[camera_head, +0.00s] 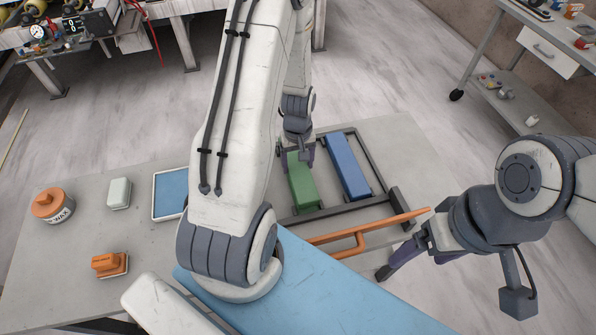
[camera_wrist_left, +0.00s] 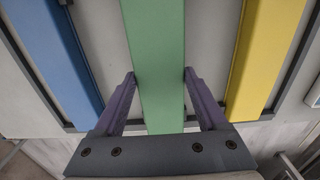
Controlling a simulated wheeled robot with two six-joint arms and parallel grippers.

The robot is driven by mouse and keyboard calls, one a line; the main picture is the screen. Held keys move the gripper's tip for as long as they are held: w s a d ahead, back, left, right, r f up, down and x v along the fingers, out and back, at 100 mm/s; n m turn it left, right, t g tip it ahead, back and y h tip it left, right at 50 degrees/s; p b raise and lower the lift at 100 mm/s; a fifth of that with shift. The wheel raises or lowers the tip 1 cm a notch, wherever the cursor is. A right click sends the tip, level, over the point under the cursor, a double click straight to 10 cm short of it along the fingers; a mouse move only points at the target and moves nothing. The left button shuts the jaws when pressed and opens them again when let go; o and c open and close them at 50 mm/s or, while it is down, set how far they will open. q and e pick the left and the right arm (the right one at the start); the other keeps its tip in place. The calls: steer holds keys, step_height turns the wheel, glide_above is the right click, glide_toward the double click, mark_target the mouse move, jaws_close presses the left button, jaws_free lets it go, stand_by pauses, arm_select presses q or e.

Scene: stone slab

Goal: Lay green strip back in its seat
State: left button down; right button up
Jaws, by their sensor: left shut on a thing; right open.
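The green strip (camera_head: 303,183) is between the fingers of my left gripper (camera_head: 296,153), which is shut on it near its far end. In the left wrist view the green strip (camera_wrist_left: 158,50) runs between the two purple fingers (camera_wrist_left: 160,76). The strip lies over the dark frame (camera_head: 352,207); I cannot tell whether it touches its seat. A blue strip (camera_head: 347,166) sits beside it in the frame. A yellow strip (camera_wrist_left: 262,55) shows in the left wrist view on the other side; my left arm hides it in the head view. My right gripper (camera_head: 402,254) is open and empty.
An orange tool (camera_head: 365,236) lies by the frame, close to my right gripper. A blue sheet (camera_head: 330,295) covers the near slab. A blue-topped tray (camera_head: 170,192), white block (camera_head: 119,193), orange block (camera_head: 110,264) and jar (camera_head: 53,206) stand at left.

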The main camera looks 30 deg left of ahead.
arm_select(q)
step_height(320, 180, down, 3)
steer(key=shift+r+b, duration=0.1)
steer(key=shift+b, duration=0.65)
steer(key=shift+r, duration=0.15)
arm_select(e)
step_height(320, 180, down, 2)
steer(key=shift+f, duration=0.1)
steer(key=shift+f, duration=0.1)
arm_select(q)
jaws_free()
steer(key=shift+f, duration=0.2)
